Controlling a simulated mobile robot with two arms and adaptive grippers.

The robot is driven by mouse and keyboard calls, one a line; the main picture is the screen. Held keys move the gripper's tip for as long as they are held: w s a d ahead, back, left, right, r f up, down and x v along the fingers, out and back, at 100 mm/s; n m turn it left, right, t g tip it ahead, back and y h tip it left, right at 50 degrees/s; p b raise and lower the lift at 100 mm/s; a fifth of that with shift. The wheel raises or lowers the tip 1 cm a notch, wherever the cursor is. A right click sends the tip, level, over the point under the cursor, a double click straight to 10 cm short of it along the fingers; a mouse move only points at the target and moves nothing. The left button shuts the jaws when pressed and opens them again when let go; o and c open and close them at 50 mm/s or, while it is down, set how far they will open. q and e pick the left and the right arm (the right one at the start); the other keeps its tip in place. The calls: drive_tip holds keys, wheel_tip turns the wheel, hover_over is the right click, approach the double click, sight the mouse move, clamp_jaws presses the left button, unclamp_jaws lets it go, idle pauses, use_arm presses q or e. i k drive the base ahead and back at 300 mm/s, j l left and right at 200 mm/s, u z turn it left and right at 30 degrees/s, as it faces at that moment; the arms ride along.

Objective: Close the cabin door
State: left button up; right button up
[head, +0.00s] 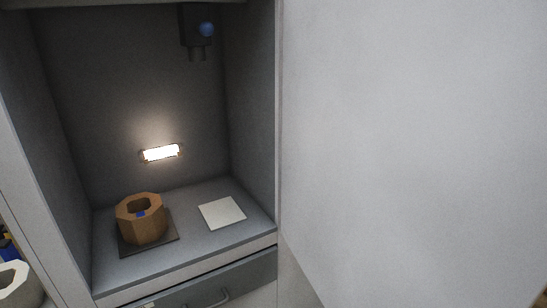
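The cabin door (415,130) is a large pale grey panel filling the right side of the head view. It stands open, and its left edge meets the right side of the cabin opening. The cabin (120,75) is a grey open compartment on the left with a lit lamp on its back wall. Neither of my grippers shows in this view. Any handle on the door is not visible.
A brown octagonal pot (141,228) stands on a dark square plate (165,243) inside the cabin. A white square tile (222,212) lies beside it. A dark fixture (188,27) hangs at the top. White and blue objects show at lower left.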

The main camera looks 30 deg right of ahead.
sight(415, 138)
drive_tip(key=l, duration=0.5)
drive_tip(key=k+l, duration=0.1)
drive_tip(key=l, duration=0.35)
drive_tip(key=k+l+u, duration=0.1)
drive_tip(key=l, duration=0.9)
drive_tip(key=k, duration=0.35)
